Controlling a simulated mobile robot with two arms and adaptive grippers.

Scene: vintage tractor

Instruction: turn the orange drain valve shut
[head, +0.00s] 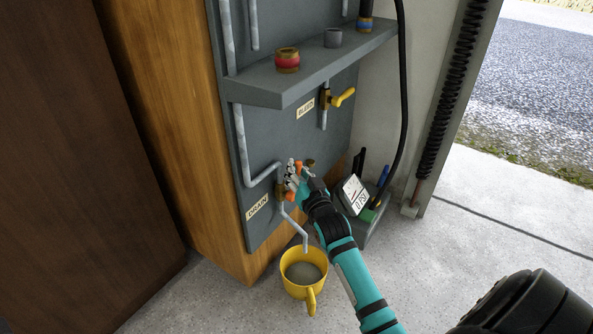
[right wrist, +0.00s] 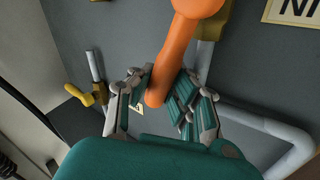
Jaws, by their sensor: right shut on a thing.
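The orange drain valve (head: 290,196) sits low on the grey panel beside the DRAIN label (head: 257,207), mostly hidden by my right gripper (head: 295,178) in the head view. In the right wrist view its orange lever (right wrist: 176,62) runs from a round hub at the top down between the fingers. My right gripper (right wrist: 160,88) is shut on the lever's lower end, one finger on each side. A grey pipe leads from the valve to a spout (head: 305,240) above a yellow mug (head: 293,283). My left gripper is not in view.
A yellow-handled valve (head: 341,98) by the BLEED label (head: 305,108) is higher on the panel. A shelf (head: 262,93) holds small containers above. A gauge box (head: 356,195) stands right of my right gripper. A wooden cabinet side (head: 165,110) borders the panel on the left.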

